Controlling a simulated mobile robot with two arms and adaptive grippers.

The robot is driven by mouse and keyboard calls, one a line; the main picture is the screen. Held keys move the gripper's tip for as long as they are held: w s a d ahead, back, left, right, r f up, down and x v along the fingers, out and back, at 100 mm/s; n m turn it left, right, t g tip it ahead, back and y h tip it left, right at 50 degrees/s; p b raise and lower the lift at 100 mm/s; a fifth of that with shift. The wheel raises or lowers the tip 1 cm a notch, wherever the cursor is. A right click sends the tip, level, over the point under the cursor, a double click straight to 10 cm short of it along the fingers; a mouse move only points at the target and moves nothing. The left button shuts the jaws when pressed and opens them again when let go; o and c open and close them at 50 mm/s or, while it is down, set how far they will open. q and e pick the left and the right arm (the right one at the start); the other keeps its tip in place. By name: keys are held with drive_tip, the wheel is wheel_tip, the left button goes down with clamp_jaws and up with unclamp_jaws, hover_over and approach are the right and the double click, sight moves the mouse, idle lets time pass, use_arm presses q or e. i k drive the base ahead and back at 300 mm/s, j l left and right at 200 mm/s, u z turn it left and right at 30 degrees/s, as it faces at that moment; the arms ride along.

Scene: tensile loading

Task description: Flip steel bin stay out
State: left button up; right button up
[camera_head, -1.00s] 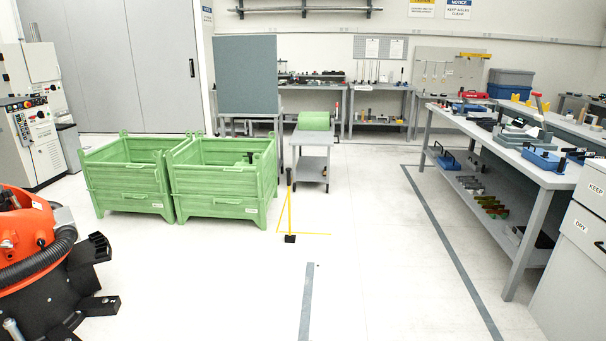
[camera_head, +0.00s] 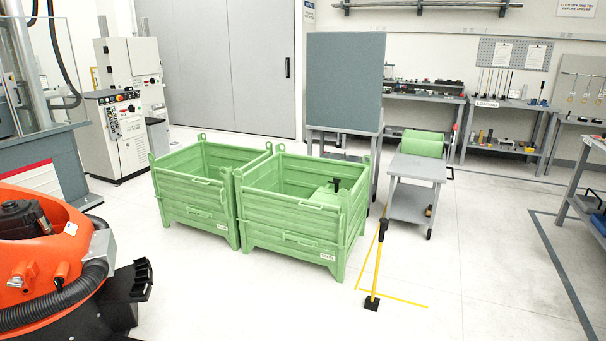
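Two open-topped green metal bins stand side by side on the floor in the head view. The right green bin (camera_head: 290,240) has a small white label low on its front that looks like "STEEL", though it is too small to be sure. The left green bin (camera_head: 190,208) also has a small label. A black handle (camera_head: 336,184) shows above a green shape inside the right bin. I cannot make out a stay on either bin. Neither of my grippers is in view.
A yellow pole (camera_head: 378,265) with a black base stands right of the bins by yellow floor lines. A grey cart (camera_head: 411,190) carries a green roll behind it. An orange machine (camera_head: 45,255) with a black hose is at lower left. The floor in front is clear.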

sight(313, 244)
drive_tip(key=i+j+z, duration=0.2)
drive_tip(key=i+j, duration=1)
drive_tip(key=i, duration=0.05)
